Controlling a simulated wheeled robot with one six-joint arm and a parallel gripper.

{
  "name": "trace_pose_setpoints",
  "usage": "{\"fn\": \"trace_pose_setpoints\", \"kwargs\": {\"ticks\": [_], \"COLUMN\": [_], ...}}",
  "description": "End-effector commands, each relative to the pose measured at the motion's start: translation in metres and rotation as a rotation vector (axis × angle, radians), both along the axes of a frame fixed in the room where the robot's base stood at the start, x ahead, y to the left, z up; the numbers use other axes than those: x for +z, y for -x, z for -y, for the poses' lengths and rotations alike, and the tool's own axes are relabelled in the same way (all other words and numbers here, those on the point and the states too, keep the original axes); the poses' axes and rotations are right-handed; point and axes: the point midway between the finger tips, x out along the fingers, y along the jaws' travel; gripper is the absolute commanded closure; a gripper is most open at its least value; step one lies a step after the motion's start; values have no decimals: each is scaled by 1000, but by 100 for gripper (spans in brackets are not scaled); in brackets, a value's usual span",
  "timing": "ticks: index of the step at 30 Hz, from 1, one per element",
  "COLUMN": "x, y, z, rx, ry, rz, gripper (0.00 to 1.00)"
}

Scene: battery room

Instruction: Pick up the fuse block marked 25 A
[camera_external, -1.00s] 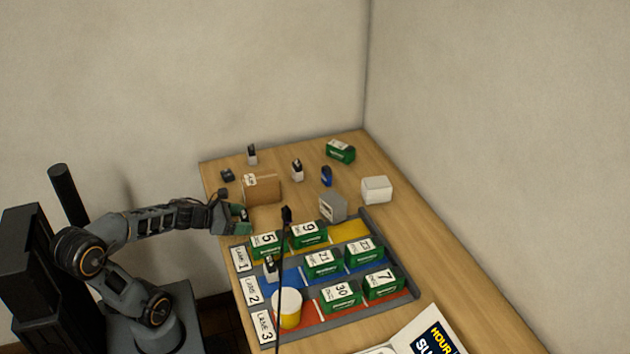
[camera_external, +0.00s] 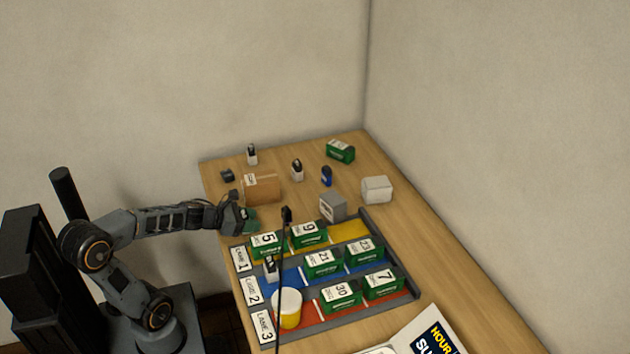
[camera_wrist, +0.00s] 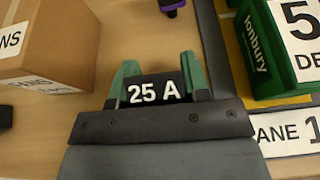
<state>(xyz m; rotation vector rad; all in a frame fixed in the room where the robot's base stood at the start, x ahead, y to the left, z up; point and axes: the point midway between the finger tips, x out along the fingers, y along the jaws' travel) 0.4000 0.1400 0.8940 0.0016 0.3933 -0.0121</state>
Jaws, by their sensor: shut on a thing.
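The fuse block marked 25 A (camera_wrist: 153,91) is dark with white lettering. In the wrist view it sits between the two green fingertips of my gripper (camera_wrist: 160,80), which is shut on it. In the external view my gripper (camera_external: 250,220) is low over the left part of the table, between the cardboard box and the lane tray. The block is not clearly visible there, hidden by the gripper. I cannot tell whether the block touches the table.
A cardboard box (camera_external: 262,190) stands just behind my gripper. The lane tray (camera_external: 400,270) with green numbered boxes and a white-and-yellow cup (camera_external: 287,308) lies in front. A grey block (camera_external: 333,206) and a white block (camera_external: 377,189) stand farther right. Bare table (camera_external: 420,255) runs along the right.

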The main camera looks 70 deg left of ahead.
Motion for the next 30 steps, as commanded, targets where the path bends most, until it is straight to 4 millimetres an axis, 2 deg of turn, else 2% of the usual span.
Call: {"fn": "trace_pose_setpoints", "kwargs": {"ticks": [4,11,14,21,26,30], "x": [0,3,16,61,86,110], "y": [0,0,0,0,0,-5], "z": [0,0,0,0,0,11], "rx": [0,0,0,0,-2,-33], "ry": [0,0,-2,-2,-4,0], "rz": [0,1,3,3,3,2], "gripper": [83,83,83,83,83,83]}}
